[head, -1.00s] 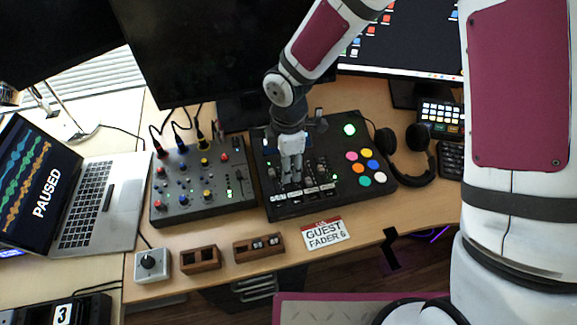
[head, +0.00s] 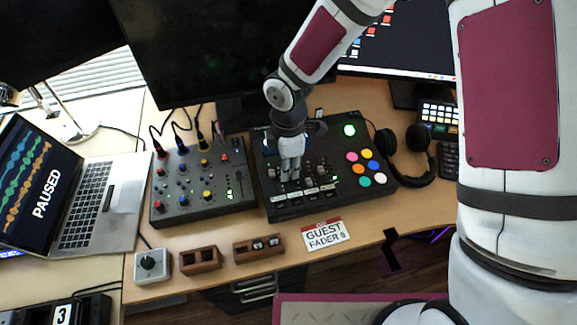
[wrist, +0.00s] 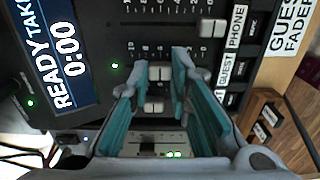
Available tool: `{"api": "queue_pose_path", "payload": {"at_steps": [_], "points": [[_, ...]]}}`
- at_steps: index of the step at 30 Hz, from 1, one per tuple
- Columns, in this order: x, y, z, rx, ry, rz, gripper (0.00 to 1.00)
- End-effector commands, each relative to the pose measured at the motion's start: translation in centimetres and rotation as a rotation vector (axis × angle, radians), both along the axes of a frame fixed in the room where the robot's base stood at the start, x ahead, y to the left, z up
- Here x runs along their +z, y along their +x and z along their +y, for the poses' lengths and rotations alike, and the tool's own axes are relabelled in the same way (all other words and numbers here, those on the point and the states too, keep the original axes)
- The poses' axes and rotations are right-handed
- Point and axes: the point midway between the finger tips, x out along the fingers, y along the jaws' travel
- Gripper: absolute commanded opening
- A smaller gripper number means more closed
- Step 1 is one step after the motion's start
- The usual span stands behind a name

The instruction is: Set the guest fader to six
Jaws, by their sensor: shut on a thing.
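The fader board (head: 345,195) is a black console with a row of faders, colored round buttons and a lit green button. My gripper (head: 290,178) reaches down onto its faders. In the wrist view, the guest fader's pale cap (wrist: 160,73) lies between my teal-padded fingertips (wrist: 155,72), in line with the GUEST label (wrist: 225,70). The gripper is shut on this cap. The cap stands partway along its slot; its exact scale mark is hard to read. The phone fader cap (wrist: 207,27) sits nearer the label end. Another fader cap (wrist: 153,107) shows between the fingers.
A card reading GUEST FADER 6 (head: 325,234) lies before the board. A knob mixer (head: 203,185) stands to its left, headphones (head: 418,150) to its right. Small wooden holders (head: 200,260) and a grey knob box (head: 152,265) line the front edge. Monitors stand behind.

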Motion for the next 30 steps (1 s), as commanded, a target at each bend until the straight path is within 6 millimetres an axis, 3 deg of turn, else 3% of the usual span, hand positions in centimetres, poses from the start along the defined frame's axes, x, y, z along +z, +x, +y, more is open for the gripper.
{"api": "queue_pose_path", "payload": {"at_steps": [2, 3, 5, 17, 30], "points": [[0.0, 0.0, 0.0, 0.000, 0.000, 0.000, 0.00], [0.0, 0.0, 0.0, 0.000, 0.000, 0.000, 0.25], [0.0, 0.0, 0.0, 0.000, 0.000, 0.000, 0.38], [0.5, 0.1, 0.0, -0.001, 0.002, -0.002, 0.38], [8.6, 0.1, 0.0, -0.002, 0.002, -0.006, 0.38]]}}
